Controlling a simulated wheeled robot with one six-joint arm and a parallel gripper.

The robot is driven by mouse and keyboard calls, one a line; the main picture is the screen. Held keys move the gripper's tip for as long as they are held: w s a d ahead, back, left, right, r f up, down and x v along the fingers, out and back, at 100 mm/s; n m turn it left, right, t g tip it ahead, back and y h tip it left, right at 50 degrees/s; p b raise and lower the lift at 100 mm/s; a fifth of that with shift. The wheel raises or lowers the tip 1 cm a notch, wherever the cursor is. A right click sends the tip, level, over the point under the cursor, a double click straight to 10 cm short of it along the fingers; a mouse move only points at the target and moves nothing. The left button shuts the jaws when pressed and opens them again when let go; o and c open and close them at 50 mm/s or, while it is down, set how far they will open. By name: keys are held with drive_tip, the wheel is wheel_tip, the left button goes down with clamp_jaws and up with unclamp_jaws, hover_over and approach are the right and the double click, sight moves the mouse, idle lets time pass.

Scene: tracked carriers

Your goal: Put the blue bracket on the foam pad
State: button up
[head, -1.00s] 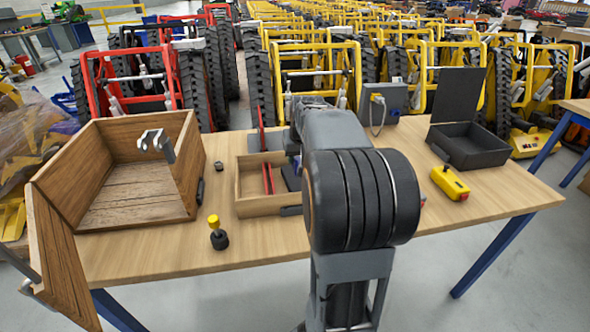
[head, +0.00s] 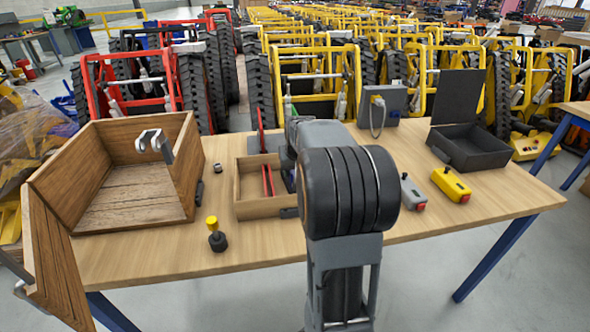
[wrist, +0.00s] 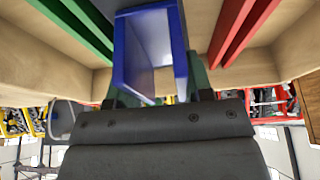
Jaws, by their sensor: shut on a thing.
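In the wrist view, the blue bracket (wrist: 127,52) is an open, angular frame close in front of the camera. My gripper (wrist: 157,88) is shut on it, with a finger on either side partly hidden by the bracket. The bracket is among the walls and dividers of the wooden tray (head: 240,190); whether it touches the tray bottom I cannot tell. I cannot make out a foam pad in either view.
At right are a grey button box (head: 413,194), a yellow one (head: 451,185) and an open dark case (head: 470,148). The table's front edge is mostly clear.

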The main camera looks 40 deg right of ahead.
drive_tip(key=shift+f, duration=0.15)
drive_tip(key=o, duration=1.1)
drive_tip(key=shift+r, duration=0.45)
drive_tip(key=p+v, duration=0.2)
drive_tip(key=v, duration=0.9)
drive_tip(key=s+a+f+n, duration=0.1)
drive_tip(key=s+a+f, duration=0.2)
drive_tip(key=a, duration=0.4)
drive_tip(key=s+a+f+n+y, duration=0.1)
drive_tip(key=s+a+f+n, duration=0.1)
drive_tip(key=s+a+f, duration=0.2)
drive_tip(key=s+a+f+n+g+y, duration=0.1)
drive_tip(key=s+a+f+n, duration=0.1)
drive_tip(key=s+a, duration=0.4)
drive_tip(key=shift+s+a+f, duration=0.1)
drive_tip(key=shift+a+f, duration=0.2)
drive_tip(key=shift+a, duration=0.4)
drive_tip(key=shift+s+a+f, duration=0.1)
drive_tip(key=shift+a+f, duration=0.2)
drive_tip(key=shift+a, duration=0.45)
drive_tip(key=shift+s+a+f, duration=0.1)
drive_tip(key=shift+a+f, duration=0.2)
drive_tip(key=shift+a, duration=0.4)
